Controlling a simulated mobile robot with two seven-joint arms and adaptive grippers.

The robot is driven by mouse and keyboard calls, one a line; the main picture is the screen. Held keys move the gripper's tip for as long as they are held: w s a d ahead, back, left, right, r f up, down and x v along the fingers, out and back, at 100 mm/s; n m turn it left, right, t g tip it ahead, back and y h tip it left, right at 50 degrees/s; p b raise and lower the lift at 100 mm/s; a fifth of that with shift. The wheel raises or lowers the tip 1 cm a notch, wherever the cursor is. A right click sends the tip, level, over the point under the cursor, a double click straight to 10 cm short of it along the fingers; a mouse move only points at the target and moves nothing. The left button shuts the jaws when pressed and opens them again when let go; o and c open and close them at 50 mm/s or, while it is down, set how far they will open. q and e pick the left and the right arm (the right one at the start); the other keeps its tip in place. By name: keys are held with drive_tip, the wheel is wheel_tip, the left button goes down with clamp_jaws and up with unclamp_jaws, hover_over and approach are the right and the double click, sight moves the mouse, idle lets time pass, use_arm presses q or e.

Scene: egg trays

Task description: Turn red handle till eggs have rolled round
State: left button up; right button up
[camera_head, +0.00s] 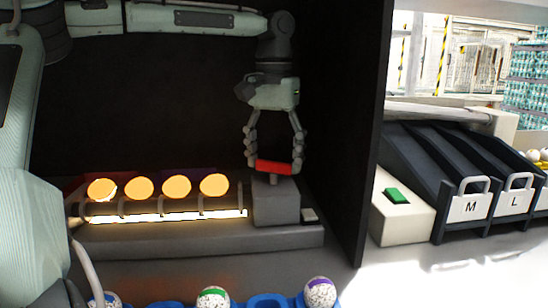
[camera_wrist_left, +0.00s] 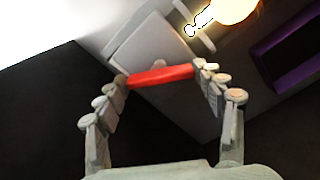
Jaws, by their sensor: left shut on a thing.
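The red handle (camera_head: 274,167) sits on top of a grey box at the right end of the lit roller bench. My left gripper (camera_head: 275,164) reaches down from above and is shut on the handle, one finger at each end. In the left wrist view the red handle (camera_wrist_left: 160,76) lies between the two fingers of my left gripper (camera_wrist_left: 162,80). Several glowing orange eggs (camera_head: 139,188) lie in a row on the bench, left of the grey box (camera_head: 276,203). My right gripper is not in view.
A dark panel (camera_head: 345,130) stands close to the right of the handle. In front, a blue tray (camera_head: 262,300) holds speckled eggs with coloured marks. Right of the panel are dark chutes (camera_head: 440,165), bins marked M and L, and a green button (camera_head: 396,195).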

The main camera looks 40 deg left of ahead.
use_arm(q)
drive_tip(key=m, duration=0.4)
drive_tip(key=shift+m, duration=0.3)
drive_tip(key=m, duration=0.3)
drive_tip(key=shift+m, duration=0.3)
drive_tip(key=m, duration=0.3)
drive_tip(key=shift+m, duration=2.2)
drive_tip(key=o, duration=1.2)
drive_tip(key=shift+c, duration=0.2)
